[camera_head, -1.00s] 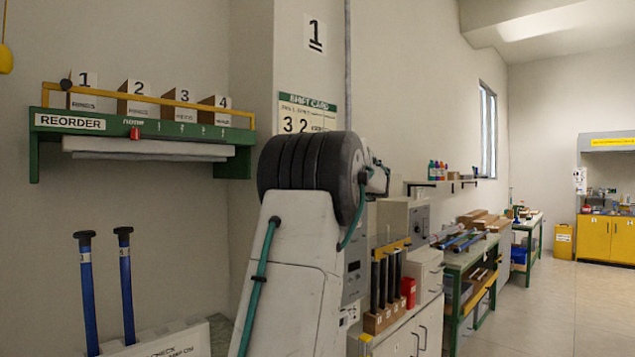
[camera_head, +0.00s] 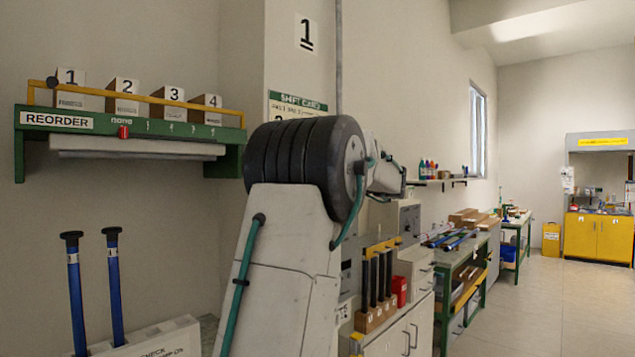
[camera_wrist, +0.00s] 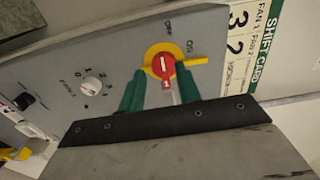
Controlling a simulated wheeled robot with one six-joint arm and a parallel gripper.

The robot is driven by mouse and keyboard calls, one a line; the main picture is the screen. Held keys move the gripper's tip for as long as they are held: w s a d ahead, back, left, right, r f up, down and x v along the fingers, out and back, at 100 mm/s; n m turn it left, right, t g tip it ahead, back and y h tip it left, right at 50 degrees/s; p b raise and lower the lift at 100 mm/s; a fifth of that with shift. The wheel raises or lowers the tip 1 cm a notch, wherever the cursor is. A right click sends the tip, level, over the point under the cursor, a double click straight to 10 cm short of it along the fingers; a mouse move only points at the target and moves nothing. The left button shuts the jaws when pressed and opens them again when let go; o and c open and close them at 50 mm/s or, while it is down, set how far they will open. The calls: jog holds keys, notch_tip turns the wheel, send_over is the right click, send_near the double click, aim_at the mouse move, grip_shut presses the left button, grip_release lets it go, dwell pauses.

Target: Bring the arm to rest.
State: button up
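My arm stands in the middle of the head view, bent at a large dark ribbed joint, with its far links reaching back and to the right. My gripper (camera_wrist: 161,80) shows in the wrist view as two green fingers standing apart. It is open, with nothing held between the fingers. A red rotary knob on a yellow plate (camera_wrist: 166,68) sits on a grey panel just beyond the fingertips, between them in the picture. I cannot tell whether a finger touches it. The gripper itself is hidden in the head view.
A small numbered dial (camera_wrist: 93,87) is on the same panel. A green REORDER shelf (camera_head: 130,127) with numbered boxes hangs at left. Two blue rods (camera_head: 115,290) stand below it. Benches (camera_head: 462,258) line the right wall. The floor (camera_head: 560,300) at right is clear.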

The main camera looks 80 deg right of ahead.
dwell(0.6)
jog(key=w+a+f+g+y, duration=0.2)
jog(key=a+f+y, duration=0.1)
jog(key=f, duration=0.6)
jog(key=w+a+f+n+g+y, duration=0.35)
jog(key=w+a+f, duration=0.25)
jog(key=w+a, duration=0.55)
jog(key=w+a+f+n+g+y, duration=0.2)
jog(key=w+a+f+n+y, duration=0.25)
jog(key=w+a+f, duration=0.65)
jog(key=s+a+f+n+g, duration=0.1)
jog(key=a+n, duration=0.4)
jog(key=a, duration=0.8)
jog(key=s+a+f+n+g, duration=0.1)
jog(key=a+n, duration=0.5)
jog(key=a, duration=0.8)
jog(key=s+a+f+n+g, duration=0.2)
jog(key=a+n+g, duration=0.2)
jog(key=a, duration=1)
jog(key=shift+s+n+h, duration=0.3)
jog(key=shift+n, duration=0.6)
